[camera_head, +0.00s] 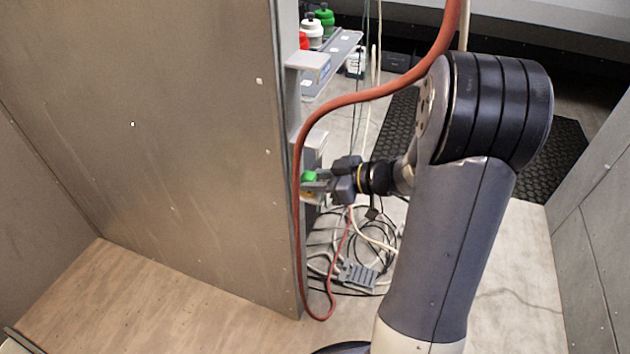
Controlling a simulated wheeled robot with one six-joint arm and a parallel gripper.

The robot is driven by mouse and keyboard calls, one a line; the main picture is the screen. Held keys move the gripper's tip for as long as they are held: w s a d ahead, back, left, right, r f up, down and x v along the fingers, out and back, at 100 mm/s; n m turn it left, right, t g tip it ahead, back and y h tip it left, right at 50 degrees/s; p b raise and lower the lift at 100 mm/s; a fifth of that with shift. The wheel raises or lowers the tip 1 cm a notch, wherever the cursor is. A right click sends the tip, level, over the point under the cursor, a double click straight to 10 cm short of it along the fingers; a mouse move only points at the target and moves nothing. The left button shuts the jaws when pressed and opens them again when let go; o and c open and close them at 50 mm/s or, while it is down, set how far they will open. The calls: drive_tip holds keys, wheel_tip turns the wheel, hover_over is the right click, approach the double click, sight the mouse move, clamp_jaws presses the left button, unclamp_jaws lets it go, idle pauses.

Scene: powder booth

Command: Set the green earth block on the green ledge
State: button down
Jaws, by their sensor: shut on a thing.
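The green earth block (309,176) is a small bright green piece at the right edge of the large metal panel, left of centre. My gripper (314,186) reaches in from the right and is shut on the block. The fingers and the panel edge hide part of it. I cannot make out a green ledge; a small yellow-orange patch (308,195) shows just below the fingers. Whether the block touches anything beneath it cannot be told.
The tall metal panel (190,130) stands just left of my gripper. A red hose (345,100) arches over it and runs down the panel edge. Grey brackets (308,62) and a shelf with bottles (313,32) are behind. Tangled cables (350,250) lie below on the floor.

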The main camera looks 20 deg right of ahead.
drive_tip(key=c, duration=1.2)
unclamp_jaws()
drive_tip(key=shift+f, duration=0.1)
drive_tip(key=shift+o, duration=0.2)
drive_tip(key=shift+r, duration=0.2)
drive_tip(key=p+v, duration=0.3)
drive_tip(key=v, duration=0.9)
drive_tip(key=shift+s+f, duration=0.1)
drive_tip(key=shift+f, duration=0.05)
